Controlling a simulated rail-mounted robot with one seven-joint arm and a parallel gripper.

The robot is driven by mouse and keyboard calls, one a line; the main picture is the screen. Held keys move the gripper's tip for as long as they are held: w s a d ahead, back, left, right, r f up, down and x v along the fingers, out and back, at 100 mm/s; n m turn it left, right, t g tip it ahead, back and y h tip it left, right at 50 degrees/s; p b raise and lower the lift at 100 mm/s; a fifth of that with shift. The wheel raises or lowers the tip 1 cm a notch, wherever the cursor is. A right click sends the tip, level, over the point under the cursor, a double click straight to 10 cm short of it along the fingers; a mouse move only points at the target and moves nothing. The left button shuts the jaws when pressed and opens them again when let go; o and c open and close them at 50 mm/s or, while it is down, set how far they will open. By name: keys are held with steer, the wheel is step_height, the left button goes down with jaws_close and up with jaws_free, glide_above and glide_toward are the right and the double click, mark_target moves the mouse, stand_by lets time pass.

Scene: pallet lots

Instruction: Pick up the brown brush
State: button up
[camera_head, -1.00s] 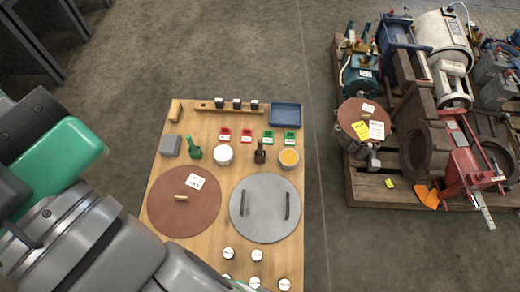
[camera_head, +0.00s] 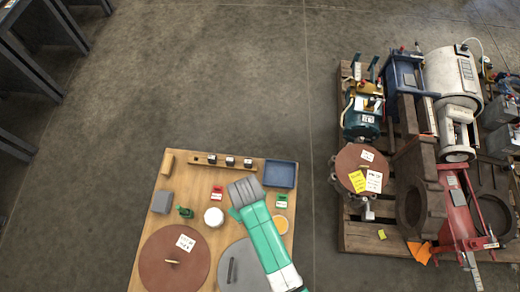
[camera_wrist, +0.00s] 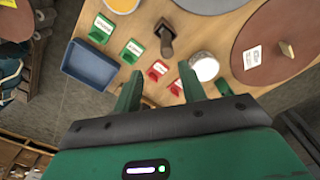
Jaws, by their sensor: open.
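The brown brush (camera_wrist: 166,38) stands on the wooden board (camera_wrist: 228,32), in the upper middle of the wrist view, with its dark handle toward the camera. In the head view my arm covers it. My gripper (camera_wrist: 160,74) is open and empty, its two green fingers spread. In the wrist view the brush shows beyond the fingertips, apart from both. How high the fingers are above the board I cannot tell.
A blue tray (camera_head: 279,174), two large discs and a green brush (camera_head: 185,211) share the board. A loaded pallet (camera_head: 352,238) stands right.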

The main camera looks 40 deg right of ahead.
steer(key=shift+s+a+f, duration=0.25)
steer(key=shift+s+f, duration=0.3)
steer(key=shift+s+a+f+b, duration=0.1)
steer(key=shift+a+f+b, duration=0.1)
steer(key=shift+f+b, duration=0.8)
steer(key=f+b, duration=0.1)
steer(key=f, duration=0.1)
steer(key=f+b, duration=0.2)
steer(key=f, duration=0.1)
steer(key=shift+s+a+f+b, duration=0.1)
steer(key=shift+s+f+b, duration=0.1)
steer(key=shift+f+b, duration=0.15)
steer(key=shift+w+r, duration=0.1)
steer(key=shift+r, duration=0.05)
jaws_close()
